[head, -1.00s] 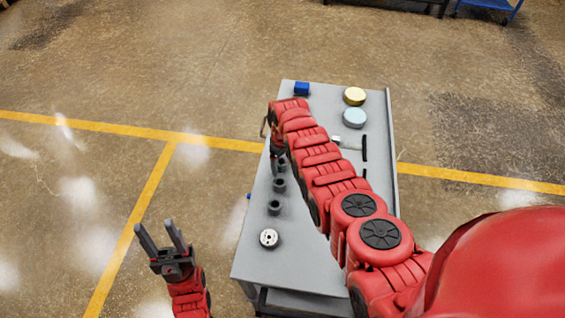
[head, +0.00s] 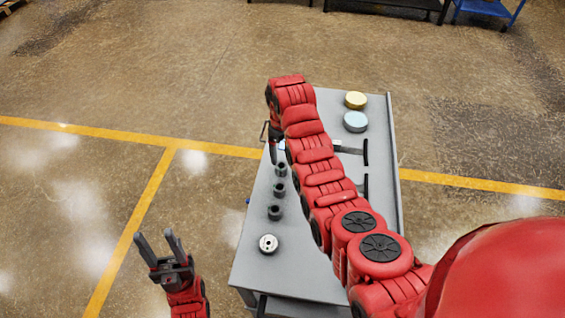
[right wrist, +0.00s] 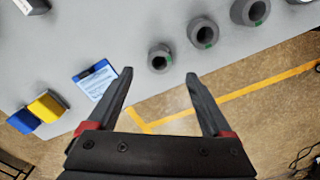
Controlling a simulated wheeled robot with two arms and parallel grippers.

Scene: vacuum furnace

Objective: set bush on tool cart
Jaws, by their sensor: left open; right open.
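Three dark grey bushes stand on the tool cart (head: 310,262) in a row near its left edge: a far one (head: 281,169), a middle one (head: 279,190) and a near one (head: 274,212). In the right wrist view the closest bush (right wrist: 160,57) sits just beyond the gap between my fingertips, with the others (right wrist: 202,33) (right wrist: 250,10) to its upper right; each has a green mark. My right gripper (right wrist: 158,76) is open and empty; its fingers point down at the cart's left edge in the head view. My left gripper (head: 160,244) is open and empty, left of the cart.
A white disc with holes (head: 268,243) lies near the bushes. A gold tin (head: 356,100) and a pale blue tin (head: 355,121) stand at the far right. A blue-edged card (right wrist: 97,80) and a yellow-and-blue block (right wrist: 48,105) are left of my right gripper.

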